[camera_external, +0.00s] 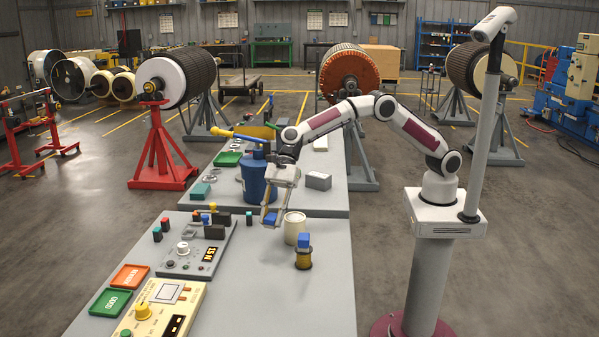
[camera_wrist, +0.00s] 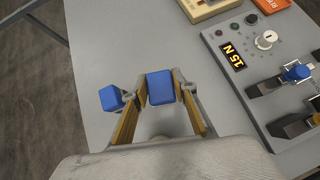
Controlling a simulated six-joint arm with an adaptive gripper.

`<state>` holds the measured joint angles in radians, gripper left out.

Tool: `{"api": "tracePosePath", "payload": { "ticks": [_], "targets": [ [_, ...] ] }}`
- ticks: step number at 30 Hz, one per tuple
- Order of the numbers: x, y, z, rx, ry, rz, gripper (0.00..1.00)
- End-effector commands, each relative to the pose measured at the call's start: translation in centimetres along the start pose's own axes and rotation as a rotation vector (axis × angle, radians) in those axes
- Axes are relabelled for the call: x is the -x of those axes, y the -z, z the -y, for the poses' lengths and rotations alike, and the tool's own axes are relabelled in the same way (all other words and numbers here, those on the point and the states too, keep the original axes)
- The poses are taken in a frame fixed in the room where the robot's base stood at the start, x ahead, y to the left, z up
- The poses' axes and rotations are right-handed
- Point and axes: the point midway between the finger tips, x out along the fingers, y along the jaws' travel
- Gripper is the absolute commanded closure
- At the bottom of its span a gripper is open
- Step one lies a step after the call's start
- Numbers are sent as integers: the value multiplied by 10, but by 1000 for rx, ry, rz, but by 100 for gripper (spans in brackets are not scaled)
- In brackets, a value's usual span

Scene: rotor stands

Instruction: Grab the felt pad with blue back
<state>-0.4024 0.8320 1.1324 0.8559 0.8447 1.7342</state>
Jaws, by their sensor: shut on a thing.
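My gripper (camera_external: 271,212) hangs above the grey table, just left of a white cup. Its fingers are shut on a blue block-like piece, the blue-backed felt pad (camera_wrist: 160,87), which also shows between the fingertips in the external view (camera_external: 271,219). The pad's felt face cannot be made out. A second blue block (camera_external: 304,240) sits on a small brass-coloured round piece (camera_external: 303,259) on the table. That block shows in the wrist view (camera_wrist: 111,98), just left of the left finger and apart from the held pad.
The white cup (camera_external: 294,229) stands close to my gripper's right. A blue canister (camera_external: 256,180) stands behind it. A grey control panel with a "15 N" display (camera_external: 208,254) lies to the left, with red and green trays (camera_external: 129,277) nearer. The table's front right is clear.

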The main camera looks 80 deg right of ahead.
Motion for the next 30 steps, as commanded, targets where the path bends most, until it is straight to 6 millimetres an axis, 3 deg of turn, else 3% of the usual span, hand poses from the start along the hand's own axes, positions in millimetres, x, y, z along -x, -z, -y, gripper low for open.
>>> {"api": "tracePosePath", "payload": {
  "ticks": [18, 30],
  "targets": [
    [63, 62, 0, -1, 0, 0, 91],
    [72, 72, 0, 0, -1, 1, 91]
  ]
}}
